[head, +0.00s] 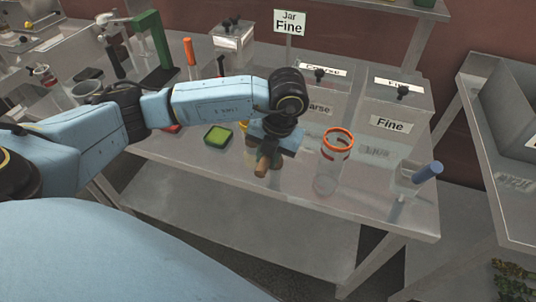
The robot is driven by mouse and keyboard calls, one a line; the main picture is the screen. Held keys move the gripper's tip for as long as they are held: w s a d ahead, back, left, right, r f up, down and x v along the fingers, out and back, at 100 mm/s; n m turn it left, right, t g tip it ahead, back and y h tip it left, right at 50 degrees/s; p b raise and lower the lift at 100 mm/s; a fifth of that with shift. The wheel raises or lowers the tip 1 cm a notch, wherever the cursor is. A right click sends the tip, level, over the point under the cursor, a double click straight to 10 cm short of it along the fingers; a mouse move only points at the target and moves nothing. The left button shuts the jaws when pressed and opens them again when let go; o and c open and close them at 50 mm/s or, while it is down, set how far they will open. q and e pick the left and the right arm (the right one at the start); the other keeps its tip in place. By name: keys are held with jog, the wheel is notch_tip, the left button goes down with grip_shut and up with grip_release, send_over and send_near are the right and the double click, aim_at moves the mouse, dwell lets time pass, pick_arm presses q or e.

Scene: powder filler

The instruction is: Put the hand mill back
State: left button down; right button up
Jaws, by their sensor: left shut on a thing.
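My left gripper (270,146) reaches over the metal table (205,186) from the left. It is shut on a small brown wooden thing that looks like the hand mill (263,165). The gripper and wrist hide most of the mill. It is low over the front part of the table; I cannot tell whether it touches the top. My right gripper is out of view.
A clear jar with an orange rim (328,172) stands just right of the gripper. Bins labelled Coarse (316,106) and Fine (390,124) stand behind. A blue-handled tool sits in a clear holder (408,177) at right. A green-topped block (218,136) lies left.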

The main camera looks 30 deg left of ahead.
pick_arm(q)
jog(key=c, duration=1.7)
grip_release()
jog(key=shift+f, duration=0.15)
jog(key=o, duration=0.5)
jog(key=shift+r, duration=0.25)
notch_tip(320, 180, up, 12)
jog(key=d, duration=0.2)
jog(key=shift+w+d+f+p, duration=0.15)
jog(key=shift+w+p, duration=0.15)
jog(key=shift+p, duration=0.05)
